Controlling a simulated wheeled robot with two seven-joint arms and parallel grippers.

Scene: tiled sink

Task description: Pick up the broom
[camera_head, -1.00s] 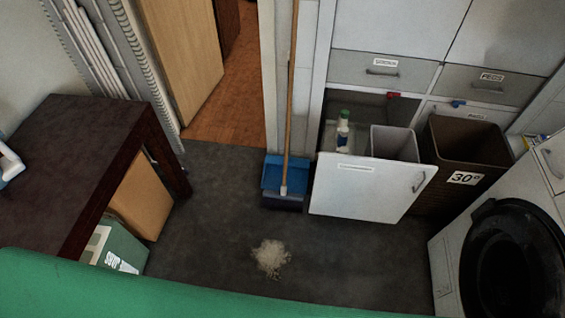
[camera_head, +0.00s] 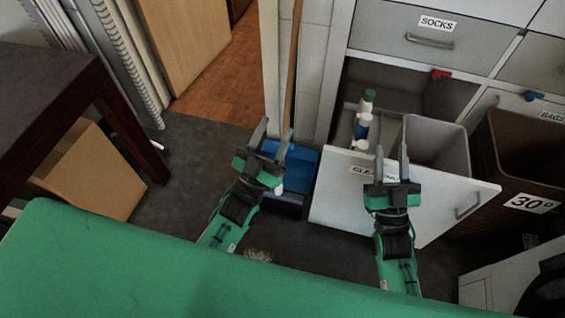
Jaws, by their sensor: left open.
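The broom (camera_head: 294,70) stands upright against the wall end, its long wooden handle rising out of the top of the view. A blue dustpan (camera_head: 301,168) is at its foot; the broom's lower end is partly hidden by my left gripper. My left gripper (camera_head: 273,136) is open in front of the dustpan, its fingers pointing up toward the handle, with nothing seen held. The handle appears close to its right finger, but I cannot tell whether they touch. My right gripper (camera_head: 391,162) has its fingers apart in front of the tilted-out cabinet front, and looks empty.
The tilted-out white cabinet front (camera_head: 335,200) with bottles (camera_head: 363,120) and a grey bin (camera_head: 437,145) stands right of the dustpan. A brown basket (camera_head: 525,150) is further right. A dark table (camera_head: 50,90) is at left. Bare floor lies between table and dustpan.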

